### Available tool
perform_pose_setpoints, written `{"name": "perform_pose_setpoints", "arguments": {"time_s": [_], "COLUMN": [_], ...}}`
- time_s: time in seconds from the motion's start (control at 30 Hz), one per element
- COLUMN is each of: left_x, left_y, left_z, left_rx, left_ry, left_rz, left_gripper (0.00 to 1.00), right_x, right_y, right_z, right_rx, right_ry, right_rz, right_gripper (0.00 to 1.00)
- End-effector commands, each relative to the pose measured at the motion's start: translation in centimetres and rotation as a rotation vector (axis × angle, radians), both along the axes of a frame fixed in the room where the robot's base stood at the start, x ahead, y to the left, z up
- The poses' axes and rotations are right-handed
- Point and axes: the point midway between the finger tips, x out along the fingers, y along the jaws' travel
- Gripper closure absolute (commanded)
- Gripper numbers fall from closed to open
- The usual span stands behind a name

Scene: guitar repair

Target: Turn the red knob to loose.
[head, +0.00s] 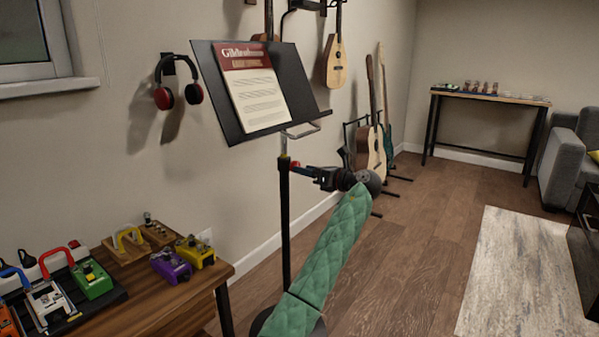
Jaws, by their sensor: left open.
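The red knob (295,165) sits on the upper part of the music stand's black post (285,215), just below the tilted black desk (206,84). My left gripper (306,171), on the green-sleeved arm, is at the knob's right side and points left toward the post. Its jaws are open, with the fingertips at or very near the knob. The knob is small here and partly hidden by the fingers, so I cannot tell whether they touch it. My right gripper is not in view.
A printed sheet (258,95) rests on the stand's desk. A wooden table (150,300) with several colourful pedals is at the lower left. Red-and-black headphones (164,98) hang on the wall. Guitars (371,150) stand behind. The floor to the right is clear up to a rug (520,280).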

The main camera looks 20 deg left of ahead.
Motion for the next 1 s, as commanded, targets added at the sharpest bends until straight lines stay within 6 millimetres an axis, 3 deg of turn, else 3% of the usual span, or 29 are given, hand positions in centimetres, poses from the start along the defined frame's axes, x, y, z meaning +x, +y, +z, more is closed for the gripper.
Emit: {"name": "perform_pose_setpoints", "arguments": {"time_s": [0.2, 0.5, 0.53, 0.77, 1.0], "left_x": [0.9, 1.1, 1.1, 1.1, 1.1], "left_y": [2.6, 3.0, 3.0, 3.0, 3.0], "left_z": [-0.1, 0.1, 0.0, 0.1, 0.2], "left_rx": [0.001, 0.000, 0.000, 0.000, -0.005], "left_ry": [-0.001, -0.001, -0.001, -0.001, -0.016], "left_rz": [0.001, 0.000, 0.000, -0.001, -0.001], "left_gripper": [0.45, 0.45, 0.47, 0.90, 0.89], "right_x": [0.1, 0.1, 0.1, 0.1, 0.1], "right_y": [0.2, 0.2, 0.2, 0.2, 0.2], "right_z": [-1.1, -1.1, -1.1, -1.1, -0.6], "right_rx": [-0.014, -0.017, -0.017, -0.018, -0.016], "right_ry": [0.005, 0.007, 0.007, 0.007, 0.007], "right_rz": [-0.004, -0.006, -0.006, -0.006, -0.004], "right_gripper": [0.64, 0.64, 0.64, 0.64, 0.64]}}
